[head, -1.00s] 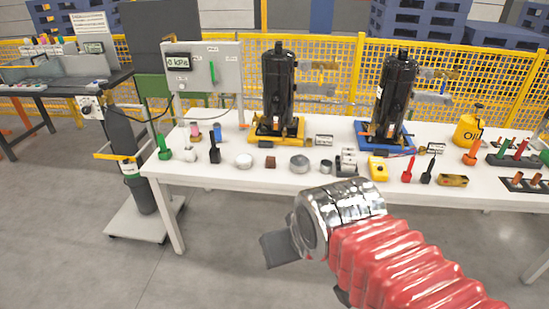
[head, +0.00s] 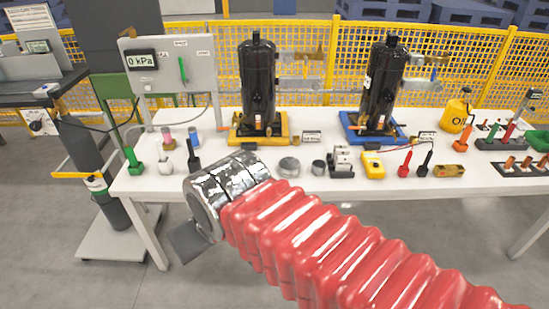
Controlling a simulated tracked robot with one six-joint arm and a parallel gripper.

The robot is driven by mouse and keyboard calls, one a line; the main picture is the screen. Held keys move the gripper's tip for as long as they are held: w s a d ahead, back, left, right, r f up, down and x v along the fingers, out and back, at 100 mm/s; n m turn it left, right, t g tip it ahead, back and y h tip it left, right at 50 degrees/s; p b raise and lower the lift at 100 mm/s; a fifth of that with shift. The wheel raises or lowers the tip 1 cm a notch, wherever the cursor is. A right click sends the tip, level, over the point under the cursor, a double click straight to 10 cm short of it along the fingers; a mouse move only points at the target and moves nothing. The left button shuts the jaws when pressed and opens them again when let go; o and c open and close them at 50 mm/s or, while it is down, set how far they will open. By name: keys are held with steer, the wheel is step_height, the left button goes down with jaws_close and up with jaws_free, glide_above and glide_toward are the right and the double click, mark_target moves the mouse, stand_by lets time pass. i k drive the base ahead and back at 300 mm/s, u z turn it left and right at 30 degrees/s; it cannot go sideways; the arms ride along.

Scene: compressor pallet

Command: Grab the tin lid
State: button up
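A round, flat grey metal piece (head: 289,166) sits on the white table near its front edge; it looks like the tin lid, though it is too small to be sure. A small grey cylinder (head: 318,167) stands just right of it. My gripper (head: 188,243) shows as a dark flat finger below the silver wrist, in front of the table and left of the round piece, apart from it. Only part of the gripper shows, so its opening is unclear. My red-sleeved arm and silver wrist cover part of the table's front edge.
Black cylinders stand on a yellow base (head: 275,133) and a blue base (head: 385,133). A yellow meter (head: 373,165) and red and black probes stand right of the lid. A gas bottle cart (head: 110,247) is beside the table.

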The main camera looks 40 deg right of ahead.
mark_target(287, 164)
steer(key=z, duration=0.3)
steer(key=i, duration=1.05)
steer(key=z, duration=0.55)
